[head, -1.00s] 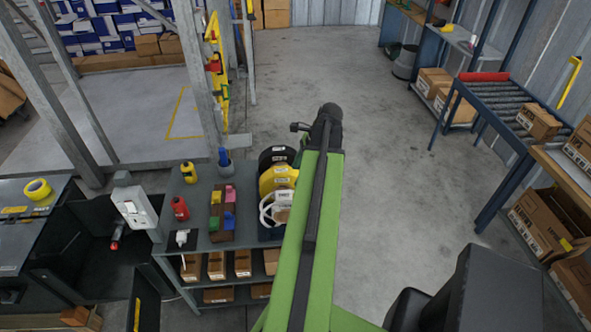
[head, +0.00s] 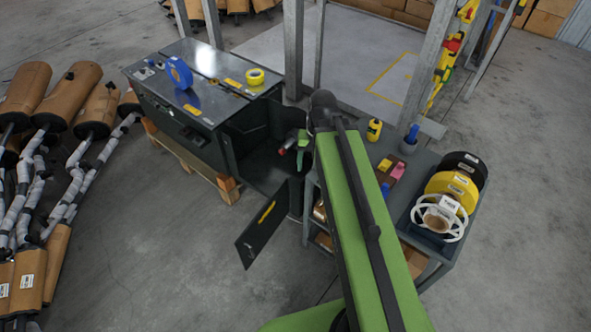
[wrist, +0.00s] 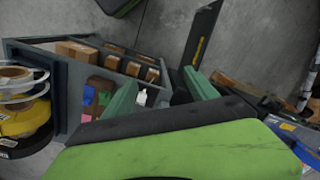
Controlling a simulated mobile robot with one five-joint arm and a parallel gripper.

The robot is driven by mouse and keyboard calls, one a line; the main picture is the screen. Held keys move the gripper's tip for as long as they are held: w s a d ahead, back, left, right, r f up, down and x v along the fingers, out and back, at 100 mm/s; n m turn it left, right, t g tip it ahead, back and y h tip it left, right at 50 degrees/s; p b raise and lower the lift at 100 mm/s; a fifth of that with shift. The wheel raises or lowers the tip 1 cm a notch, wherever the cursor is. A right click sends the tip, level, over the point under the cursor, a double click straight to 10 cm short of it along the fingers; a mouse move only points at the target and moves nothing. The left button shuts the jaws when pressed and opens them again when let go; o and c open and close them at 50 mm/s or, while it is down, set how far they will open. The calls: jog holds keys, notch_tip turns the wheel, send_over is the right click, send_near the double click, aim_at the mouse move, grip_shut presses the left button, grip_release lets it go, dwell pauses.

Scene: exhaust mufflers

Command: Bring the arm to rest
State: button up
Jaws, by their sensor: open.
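My green arm reaches forward in the head view, and its far end hides most of my gripper. A green fingertip shows beside it, near the open black cabinet (head: 265,150). In the wrist view my gripper (wrist: 162,90) has its two green fingers spread apart, with nothing held between them. The grey shelf cart (wrist: 70,75) lies beyond and to the left of the fingers, and the cabinet's open door (wrist: 203,42) lies beyond the right finger.
The cart (head: 425,262) carries a yellow spool (head: 450,187) and a yellow bottle (head: 374,129). Wrapped mufflers (head: 95,108) stand at left. Floor between them and the cabinet is clear.

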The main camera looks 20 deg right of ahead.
jog(key=a+n, duration=0.4)
jog(key=a, duration=0.3)
jog(key=shift+s+h, duration=0.15)
jog(key=shift+h, duration=0.15)
